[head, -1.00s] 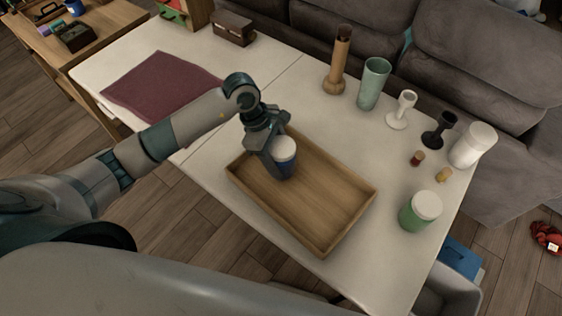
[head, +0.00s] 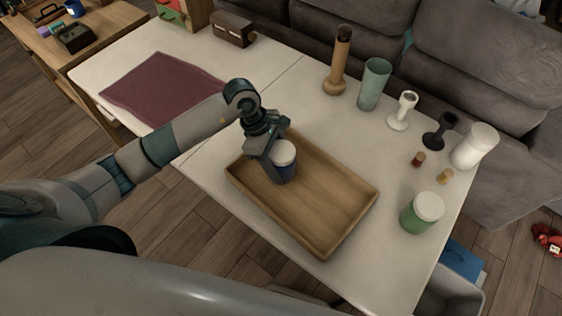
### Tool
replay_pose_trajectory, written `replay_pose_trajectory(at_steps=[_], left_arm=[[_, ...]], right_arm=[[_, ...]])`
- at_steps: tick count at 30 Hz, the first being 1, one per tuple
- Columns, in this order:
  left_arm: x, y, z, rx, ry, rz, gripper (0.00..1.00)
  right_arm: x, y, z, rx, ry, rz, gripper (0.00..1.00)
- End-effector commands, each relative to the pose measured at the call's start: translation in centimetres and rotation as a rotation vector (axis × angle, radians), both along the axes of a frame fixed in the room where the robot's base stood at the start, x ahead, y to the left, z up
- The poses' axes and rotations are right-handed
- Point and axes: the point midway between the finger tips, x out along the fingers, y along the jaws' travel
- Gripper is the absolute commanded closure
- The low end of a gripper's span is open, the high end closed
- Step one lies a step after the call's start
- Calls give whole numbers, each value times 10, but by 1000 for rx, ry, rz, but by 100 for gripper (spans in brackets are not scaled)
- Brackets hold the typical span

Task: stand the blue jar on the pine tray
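The blue jar (head: 286,171), dark blue with a white lid, is upright inside the left part of the pine tray (head: 318,213). Its base appears to be at the tray floor, though exact contact is hard to tell. My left gripper (head: 281,168) reaches down from above and looks shut on the jar. One dark finger lies along the jar's left front side; the other finger is mostly hidden behind the jar. My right gripper is not in view.
A green jar (head: 421,214) stands right of the tray. Behind it are a white bottle (head: 474,147), small goblets, a green tumbler (head: 374,85) and a wooden bottle (head: 338,62). A maroon cloth (head: 162,88) lies at the left. The tray's right part is empty.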

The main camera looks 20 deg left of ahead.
Motion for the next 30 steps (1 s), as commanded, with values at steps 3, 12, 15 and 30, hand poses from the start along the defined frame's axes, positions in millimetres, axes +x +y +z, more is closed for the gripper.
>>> replay_pose_trajectory(at_steps=[3, 12, 15, 30], left_arm=[[0, 0, 0, 0, 0, 0, 24], [0, 0, 1, 0, 0, 0, 24], [0, 0, 2, 0, 0, 0, 24], [2, 26, 62, 2, -5, 0, 24]], right_arm=[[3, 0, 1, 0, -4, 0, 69], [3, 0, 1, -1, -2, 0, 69], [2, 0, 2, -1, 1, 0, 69], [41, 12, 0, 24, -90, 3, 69]])
